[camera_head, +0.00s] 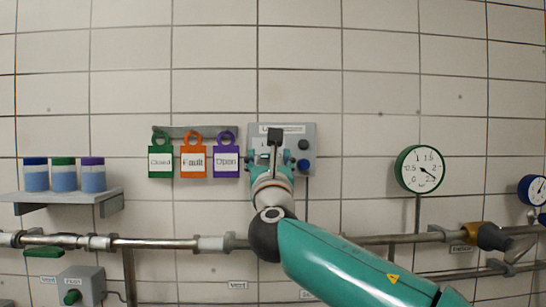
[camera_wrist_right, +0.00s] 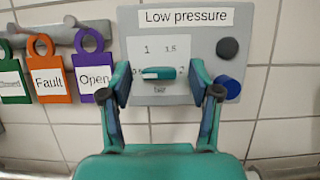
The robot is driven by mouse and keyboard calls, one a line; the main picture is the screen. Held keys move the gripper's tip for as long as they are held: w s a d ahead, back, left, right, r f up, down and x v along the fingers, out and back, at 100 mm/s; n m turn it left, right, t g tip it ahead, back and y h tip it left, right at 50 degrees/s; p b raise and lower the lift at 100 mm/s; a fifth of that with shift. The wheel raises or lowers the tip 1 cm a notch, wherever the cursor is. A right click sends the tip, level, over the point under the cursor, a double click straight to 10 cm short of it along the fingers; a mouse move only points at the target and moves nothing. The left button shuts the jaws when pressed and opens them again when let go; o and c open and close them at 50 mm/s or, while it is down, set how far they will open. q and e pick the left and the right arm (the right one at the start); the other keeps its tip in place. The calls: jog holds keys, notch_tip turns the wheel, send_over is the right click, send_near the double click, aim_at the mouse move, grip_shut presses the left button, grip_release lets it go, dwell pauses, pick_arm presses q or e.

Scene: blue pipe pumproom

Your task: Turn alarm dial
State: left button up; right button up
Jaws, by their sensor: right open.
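The grey alarm panel (camera_head: 307,133) is on the tiled wall, partly hidden behind my right arm in the head view. In the right wrist view the panel (camera_wrist_right: 205,40) is labelled "Low pressure". Its dial, a teal knob (camera_wrist_right: 158,73) with a pale mark, lies crosswise below the numbers 1 and 1.5. My right gripper (camera_wrist_right: 160,84) is open, one finger on each side of the dial. I see gaps beside the knob, but depth is hard to judge. In the head view the right gripper (camera_head: 271,161) covers the dial. My left gripper is not in view.
A black knob (camera_wrist_right: 228,48) and a blue knob (camera_wrist_right: 228,89) are close to the right finger. Green, orange (camera_head: 193,161) and purple (camera_head: 227,161) tags hang left of the panel. A round gauge (camera_head: 419,169) is to the right. A pipe (camera_head: 160,243) runs below.

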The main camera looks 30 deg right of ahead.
jog(key=c, duration=1)
jog(key=shift+d, duration=0.3)
jog(key=shift+c, duration=0.8)
jog(key=shift+a, duration=0.3)
jog(key=shift+m, duration=0.3)
